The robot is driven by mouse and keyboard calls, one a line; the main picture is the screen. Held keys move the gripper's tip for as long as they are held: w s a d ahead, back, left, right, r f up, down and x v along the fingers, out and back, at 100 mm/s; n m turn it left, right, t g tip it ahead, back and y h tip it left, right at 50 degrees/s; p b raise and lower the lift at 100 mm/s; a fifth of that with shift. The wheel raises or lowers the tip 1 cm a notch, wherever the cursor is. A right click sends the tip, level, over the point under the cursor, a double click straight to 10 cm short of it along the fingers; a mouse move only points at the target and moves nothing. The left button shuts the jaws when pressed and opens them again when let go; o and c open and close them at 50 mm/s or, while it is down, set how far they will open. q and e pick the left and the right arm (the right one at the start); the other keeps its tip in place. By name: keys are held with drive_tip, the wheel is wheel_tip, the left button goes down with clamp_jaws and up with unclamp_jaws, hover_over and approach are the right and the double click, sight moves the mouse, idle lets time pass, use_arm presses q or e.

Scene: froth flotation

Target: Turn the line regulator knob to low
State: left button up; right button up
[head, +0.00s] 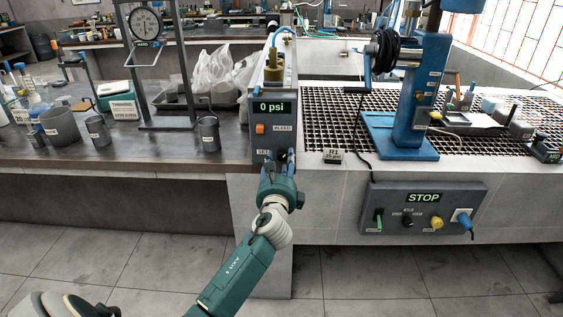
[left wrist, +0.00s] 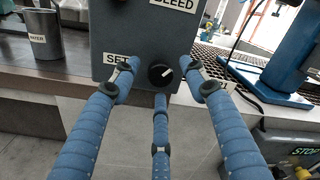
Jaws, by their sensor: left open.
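The line regulator is a grey-blue box (head: 262,141) at the table's right end, with a green "0 psi" display (head: 272,107) and an orange button beside a BLEED label. In the left wrist view its black round knob (left wrist: 160,75) sits low on the front face, right of a SET label (left wrist: 117,59). The knob's white mark points to the upper right. My left gripper (head: 277,168) is open in front of the box; its blue fingers (left wrist: 160,72) spread left, right and below the knob. I cannot tell whether any finger touches it. The head view hides the knob behind the gripper.
A control panel (head: 385,222) with a STOP display hangs on the bench front at right. A blue machine stand (head: 400,147) stands on the grating above it. A grey cup (head: 208,134) stands on the dark table left of the box. The floor in front is clear.

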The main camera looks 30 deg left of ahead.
use_arm(q)
drive_tip(key=shift+c, duration=0.6)
clamp_jaws()
drive_tip(key=shift+n, duration=0.3)
drive_tip(key=n+b, duration=0.2)
drive_tip(key=n, duration=0.1)
drive_tip(key=shift+d+f, duration=0.1)
drive_tip(key=shift+f, duration=0.05)
drive_tip(key=shift+n+b, duration=0.75)
drive_tip(key=shift+n, duration=1.25)
